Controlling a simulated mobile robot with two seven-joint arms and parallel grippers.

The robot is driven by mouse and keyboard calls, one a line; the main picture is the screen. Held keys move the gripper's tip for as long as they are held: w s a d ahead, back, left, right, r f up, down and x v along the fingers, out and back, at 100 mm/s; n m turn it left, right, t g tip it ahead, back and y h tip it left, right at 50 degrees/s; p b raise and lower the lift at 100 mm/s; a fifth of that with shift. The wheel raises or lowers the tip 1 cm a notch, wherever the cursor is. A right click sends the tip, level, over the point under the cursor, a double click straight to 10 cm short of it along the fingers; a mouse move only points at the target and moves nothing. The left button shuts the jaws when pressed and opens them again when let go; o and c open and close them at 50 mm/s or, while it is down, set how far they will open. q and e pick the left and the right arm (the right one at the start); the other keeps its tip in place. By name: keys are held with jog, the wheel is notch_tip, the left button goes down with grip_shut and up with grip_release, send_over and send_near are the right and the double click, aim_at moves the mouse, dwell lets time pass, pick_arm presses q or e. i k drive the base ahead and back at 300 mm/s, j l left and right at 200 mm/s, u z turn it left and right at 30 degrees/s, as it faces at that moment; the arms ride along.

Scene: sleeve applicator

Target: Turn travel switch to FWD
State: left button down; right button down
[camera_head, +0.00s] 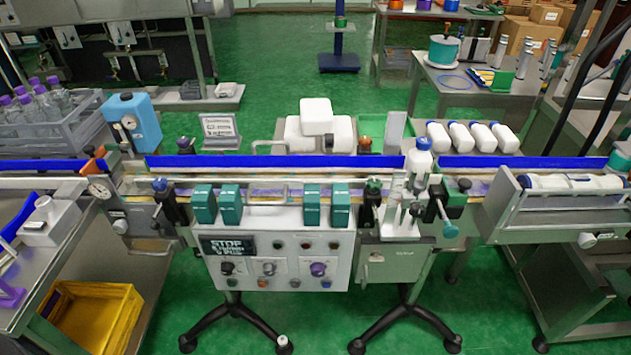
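The control panel (280,262) is a pale box on the front of the conveyor, in the middle of the view. Its dark display (227,246) at the upper left reads "STOP" with smaller lines below. A row of knobs runs across the panel: a dark knob (228,268) at the left, a grey one (268,268) in the middle, and a larger purple one (318,269) at the right. The knob labels are too small to read, so I cannot tell which is the travel switch or where it points. Neither of my grippers is in view.
Teal boxes (217,204) stand above the panel's top edge. A blue-railed conveyor (270,161) runs behind. A white bottle with a blue cap (418,158) stands at the right. Black stand legs (240,315) spread below. The space in front of the panel looks clear.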

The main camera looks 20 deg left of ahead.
aim_at(269, 268)
jog(key=u, duration=1.05)
